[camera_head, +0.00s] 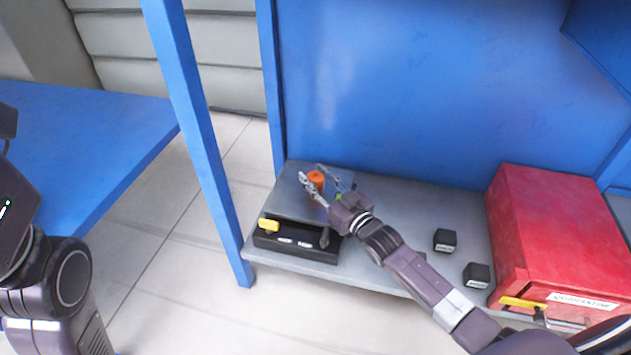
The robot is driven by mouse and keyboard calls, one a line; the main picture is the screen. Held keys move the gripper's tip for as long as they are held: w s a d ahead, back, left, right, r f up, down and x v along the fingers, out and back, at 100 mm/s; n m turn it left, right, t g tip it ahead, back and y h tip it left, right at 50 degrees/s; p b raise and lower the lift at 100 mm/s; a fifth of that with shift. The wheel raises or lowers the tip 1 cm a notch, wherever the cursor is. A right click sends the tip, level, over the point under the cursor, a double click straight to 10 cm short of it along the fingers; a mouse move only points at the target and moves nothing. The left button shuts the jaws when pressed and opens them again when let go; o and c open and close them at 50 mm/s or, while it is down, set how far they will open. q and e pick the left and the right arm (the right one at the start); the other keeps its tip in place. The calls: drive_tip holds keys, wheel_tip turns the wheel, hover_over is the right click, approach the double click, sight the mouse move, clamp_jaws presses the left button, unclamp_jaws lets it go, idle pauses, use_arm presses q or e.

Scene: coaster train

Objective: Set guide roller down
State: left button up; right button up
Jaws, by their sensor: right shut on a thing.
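An orange guide roller (316,180) is between the fingers of my right gripper (319,182), which is shut on it. The gripper is over the back left part of a grey shelf (375,275), above or at a flat grey surface (290,200) behind a black unit. I cannot tell whether the roller touches that surface. A small green bit shows beside the gripper's palm. My left arm shows at the left edge; its gripper is out of the picture.
The black unit (283,250) with a yellow handle sits at the shelf's front left. Two small black blocks (445,240) (477,275) stand right of my arm. A red box (555,235) labelled "QUARANTINE" is at right. A blue post (205,150) rises at left.

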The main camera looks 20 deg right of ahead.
drive_tip(key=shift+r, duration=0.1)
drive_tip(key=o, duration=1.3)
drive_tip(key=shift+f, duration=0.2)
drive_tip(key=shift+r, duration=0.15)
